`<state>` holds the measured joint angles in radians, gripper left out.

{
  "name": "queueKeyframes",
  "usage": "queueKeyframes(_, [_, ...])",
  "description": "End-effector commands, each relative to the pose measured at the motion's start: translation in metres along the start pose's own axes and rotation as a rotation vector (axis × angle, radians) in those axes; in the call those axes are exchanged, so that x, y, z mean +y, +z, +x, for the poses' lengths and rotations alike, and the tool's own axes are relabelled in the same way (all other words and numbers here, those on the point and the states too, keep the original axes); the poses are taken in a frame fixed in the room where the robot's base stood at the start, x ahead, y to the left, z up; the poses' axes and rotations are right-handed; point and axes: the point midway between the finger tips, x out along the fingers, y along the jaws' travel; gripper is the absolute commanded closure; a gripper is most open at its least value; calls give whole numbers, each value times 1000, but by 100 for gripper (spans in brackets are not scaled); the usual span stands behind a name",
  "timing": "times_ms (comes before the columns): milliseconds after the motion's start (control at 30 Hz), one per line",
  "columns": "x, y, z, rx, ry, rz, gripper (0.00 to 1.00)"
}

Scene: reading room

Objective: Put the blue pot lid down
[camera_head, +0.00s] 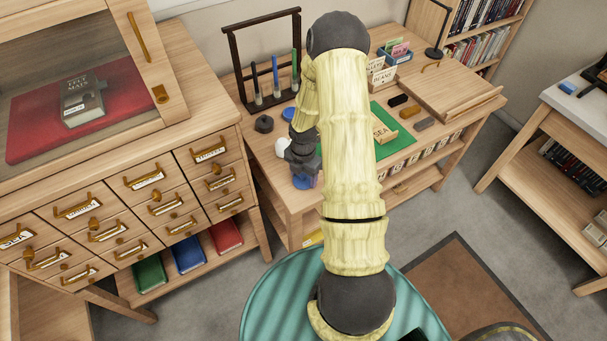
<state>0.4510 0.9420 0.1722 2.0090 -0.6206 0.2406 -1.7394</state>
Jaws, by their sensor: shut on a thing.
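My gripper (303,172) points down over the near left part of the desk (268,165). It is shut on the blue pot lid (303,183), a small blue piece showing at the fingertips. The fingers and wrist hide most of it. I cannot tell whether the lid touches the desk top. Another blue round piece (289,113) stands farther back on the desk, left of my arm. A dark round pot (264,124) stands to its left.
A dark rack (233,62) with upright pens stands at the back. A white object (282,147) is close to my gripper. A green mat (397,150) lies right of my arm, with small blocks beyond it. A drawer cabinet (150,195) stands at left.

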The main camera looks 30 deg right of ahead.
Motion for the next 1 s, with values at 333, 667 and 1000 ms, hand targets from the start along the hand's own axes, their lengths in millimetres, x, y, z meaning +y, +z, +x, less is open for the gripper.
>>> queueKeyframes(333, [0,0,2,0,0,0,18])
queueKeyframes(667, [0,1,-5,0,2,2,18])
queueKeyframes(1000, [2,-2,-62,-2,3,-5,18])
